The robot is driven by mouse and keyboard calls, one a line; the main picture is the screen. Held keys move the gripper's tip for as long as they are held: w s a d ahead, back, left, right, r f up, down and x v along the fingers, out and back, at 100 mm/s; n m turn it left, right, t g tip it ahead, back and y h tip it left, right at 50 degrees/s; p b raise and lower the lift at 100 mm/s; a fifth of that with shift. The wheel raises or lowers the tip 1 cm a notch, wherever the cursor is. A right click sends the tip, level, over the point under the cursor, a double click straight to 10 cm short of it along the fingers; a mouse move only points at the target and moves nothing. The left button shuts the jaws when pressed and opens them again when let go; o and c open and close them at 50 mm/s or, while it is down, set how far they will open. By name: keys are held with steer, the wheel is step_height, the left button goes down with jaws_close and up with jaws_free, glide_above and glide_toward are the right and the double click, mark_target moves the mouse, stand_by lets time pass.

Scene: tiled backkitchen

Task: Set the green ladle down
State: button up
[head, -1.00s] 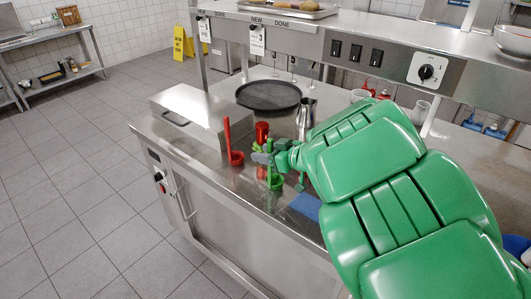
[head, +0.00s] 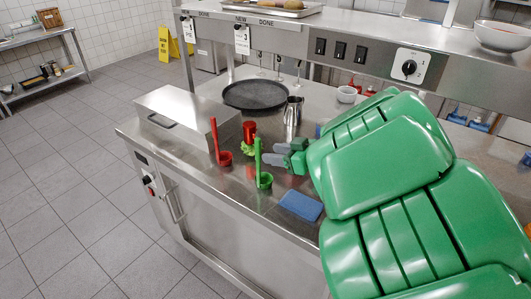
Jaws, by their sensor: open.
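The green ladle (head: 264,180) stands on the steel counter (head: 195,185) near its front edge, its cup at the bottom and its handle upright. My gripper (head: 266,155) is open just to the right of the handle, with its grey fingers pointing left toward it. I cannot tell whether a finger still touches the handle. My green arm comes in from the right and covers much of the counter there.
A red ladle (head: 224,157) stands to the left. A red-topped item (head: 249,132) with green at its base is behind. A blue sponge (head: 300,205) lies in front, a metal jug (head: 292,117) and black round tray (head: 255,94) farther back. A steel box (head: 180,117) is at left.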

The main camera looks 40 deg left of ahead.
steer(key=shift+v, duration=1.7)
